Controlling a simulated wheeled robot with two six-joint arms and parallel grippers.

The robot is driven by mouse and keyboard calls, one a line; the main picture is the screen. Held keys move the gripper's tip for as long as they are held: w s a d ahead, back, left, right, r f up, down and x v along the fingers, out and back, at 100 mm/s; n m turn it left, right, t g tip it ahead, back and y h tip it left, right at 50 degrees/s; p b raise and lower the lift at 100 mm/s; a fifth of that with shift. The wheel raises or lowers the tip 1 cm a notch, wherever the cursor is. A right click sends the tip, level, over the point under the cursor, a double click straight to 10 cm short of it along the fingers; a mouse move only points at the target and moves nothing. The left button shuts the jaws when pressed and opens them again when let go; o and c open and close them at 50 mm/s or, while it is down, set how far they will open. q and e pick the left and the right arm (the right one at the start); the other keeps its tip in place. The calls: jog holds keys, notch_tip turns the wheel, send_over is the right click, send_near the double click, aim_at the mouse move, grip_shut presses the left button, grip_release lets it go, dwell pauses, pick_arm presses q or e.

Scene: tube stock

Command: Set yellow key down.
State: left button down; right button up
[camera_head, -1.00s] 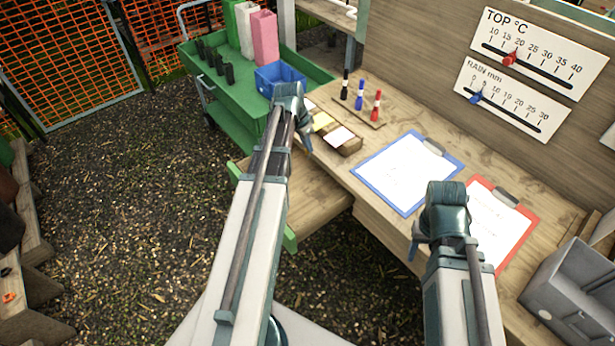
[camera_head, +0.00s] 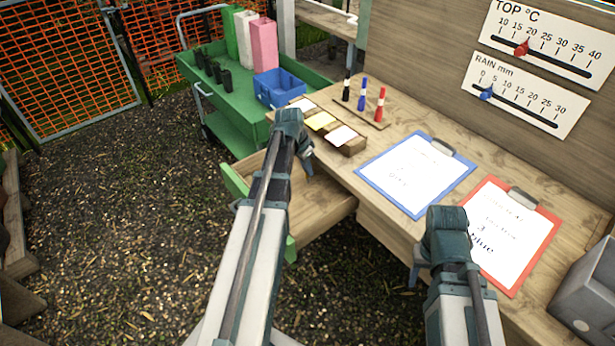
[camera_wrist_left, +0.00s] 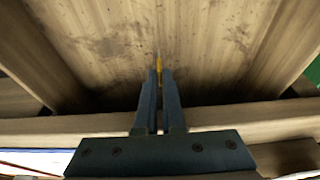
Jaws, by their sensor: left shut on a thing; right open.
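The yellow key (camera_wrist_left: 158,66) shows as a small thin yellow strip at the fingertips of my left gripper (camera_wrist_left: 159,80) in the left wrist view. The fingers are shut on it, over the pale wooden floor of the open drawer (camera_wrist_left: 90,45). I cannot tell whether the key touches the wood. In the head view my left gripper (camera_head: 306,172) is over the open drawer (camera_head: 325,208) at the bench, and the key is hidden there. My right gripper (camera_head: 415,272) is open near the bench's front edge, its fingers mostly hidden behind its wrist.
The bench (camera_head: 400,110) holds a blue clipboard (camera_head: 405,190), a red clipboard (camera_head: 505,235), several markers and a block with cards (camera_head: 343,138). A green cart (camera_head: 235,130) with a blue bin (camera_head: 280,87) stands behind. A grey box (camera_head: 590,295) is at right.

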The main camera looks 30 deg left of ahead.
pick_arm(q)
jog(key=shift+f, duration=0.5)
jog(key=shift+r, duration=0.15)
pick_arm(e)
jog(key=shift+f, duration=0.4)
pick_arm(q)
jog(key=c, duration=1)
grip_release()
pick_arm(e)
jog(key=shift+f, duration=0.15)
pick_arm(q)
jog(key=p+v, duration=1.1)
jog(key=v, duration=0.1)
jog(key=shift+p, duration=0.35)
pick_arm(e)
notch_tip(320, 180, up, 12)
pick_arm(q)
jog(key=shift+d, duration=0.1)
